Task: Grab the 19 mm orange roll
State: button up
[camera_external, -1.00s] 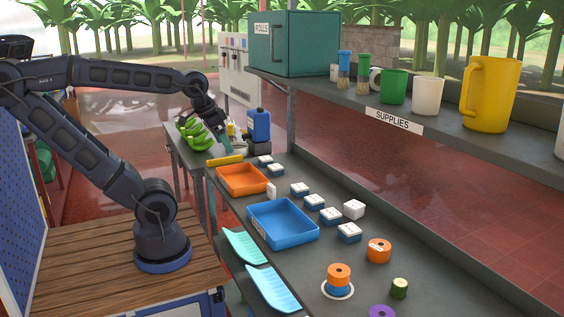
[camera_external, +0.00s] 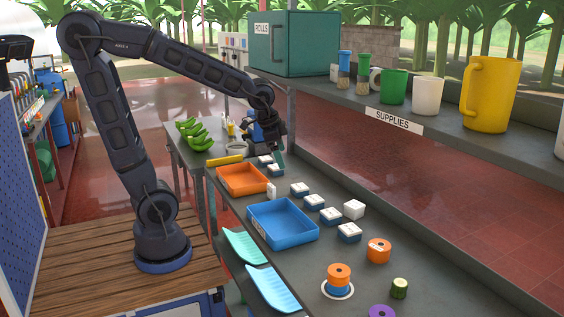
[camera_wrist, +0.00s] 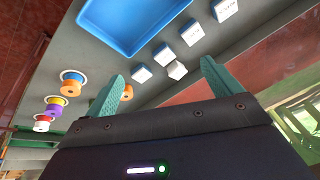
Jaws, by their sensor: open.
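One orange roll (camera_external: 379,250) with a small white label stands alone on the bench at the lower right; I cannot read its size. Another orange roll (camera_external: 339,270) sits on a blue roll (camera_external: 338,288) over a white ring. In the wrist view the lone orange roll (camera_wrist: 128,91) is partly hidden by the left finger, and the orange-on-blue stack (camera_wrist: 71,76) is farther left. My gripper (camera_external: 279,157) is open and empty above the far part of the bench, well away from the rolls. Its green fingers also show in the wrist view (camera_wrist: 163,69).
An orange tray (camera_external: 242,180), a blue tray (camera_external: 283,222) and several white-and-blue boxes (camera_external: 330,214) lie between my gripper and the rolls. A purple roll (camera_external: 381,311) and a green-topped piece (camera_external: 399,288) are near the rolls. The supplies shelf (camera_external: 350,98) overhangs behind.

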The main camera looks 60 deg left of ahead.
jog(key=w+d+f+m+h, duration=0.2)
jog(key=w+d+f+m, duration=0.3)
jog(key=w+d+f, duration=0.5)
jog(key=m+g+h, duration=0.2)
jog(key=m+h, duration=0.1)
jog(key=h, duration=0.1)
send_near(379, 245)
jog(key=shift+x, duration=5.3)
jog(key=c, duration=1.1)
jog(key=shift+c, duration=0.2)
jog(key=shift+w, duration=0.1)
